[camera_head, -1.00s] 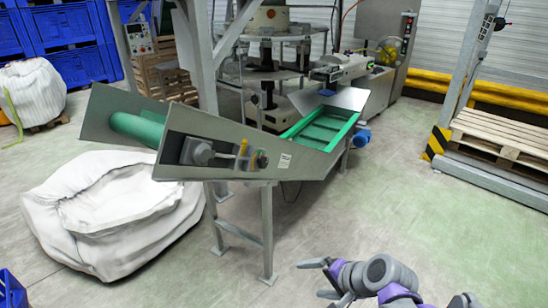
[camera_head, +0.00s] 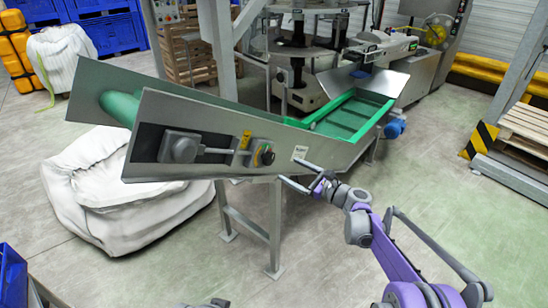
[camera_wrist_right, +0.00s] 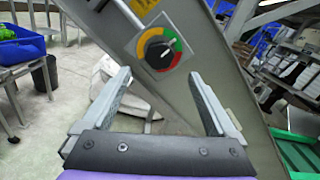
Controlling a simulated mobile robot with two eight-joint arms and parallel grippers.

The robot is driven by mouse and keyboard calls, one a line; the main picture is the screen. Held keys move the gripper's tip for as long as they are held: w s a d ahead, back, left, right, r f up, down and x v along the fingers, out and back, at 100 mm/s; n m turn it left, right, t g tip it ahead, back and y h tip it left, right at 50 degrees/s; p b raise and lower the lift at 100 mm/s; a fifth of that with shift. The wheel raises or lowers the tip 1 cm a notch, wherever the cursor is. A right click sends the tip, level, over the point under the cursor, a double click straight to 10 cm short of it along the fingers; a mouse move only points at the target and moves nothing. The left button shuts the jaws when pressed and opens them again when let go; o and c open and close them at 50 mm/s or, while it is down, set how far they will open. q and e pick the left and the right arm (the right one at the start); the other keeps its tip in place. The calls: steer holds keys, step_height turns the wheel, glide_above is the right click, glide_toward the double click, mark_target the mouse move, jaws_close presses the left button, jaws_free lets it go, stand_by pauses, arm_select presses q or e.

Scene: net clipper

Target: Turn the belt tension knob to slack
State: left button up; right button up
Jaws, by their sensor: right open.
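The belt tension knob (camera_head: 265,157) is a dark round knob on the side panel of the inclined conveyor (camera_head: 215,165). In the right wrist view the knob (camera_wrist_right: 158,53) sits on a plate with a yellow, green and red ring. Its small pale mark seems to lie on the right, but the exact setting is unclear. My right gripper (camera_head: 301,177) is open and empty, right of and slightly below the knob in the head view. In the wrist view its fingers (camera_wrist_right: 158,80) point toward the panel, apart from the knob. A grey part at the bottom edge may be my left gripper (camera_head: 206,303).
A grey box with a lever (camera_head: 181,147) and a yellow piece (camera_head: 245,140) sit left of the knob on the panel. The conveyor's metal legs (camera_head: 273,225) stand below. A white bulk bag (camera_head: 110,195) lies left.

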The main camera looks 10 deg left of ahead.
mark_target(271, 160)
steer(key=p+x, duration=0.1)
steer(key=x, duration=0.8)
steer(key=shift+a, duration=0.3)
steer(key=c, duration=1.4)
steer(key=shift+o, duration=0.2)
steer(key=shift+n, duration=0.4)
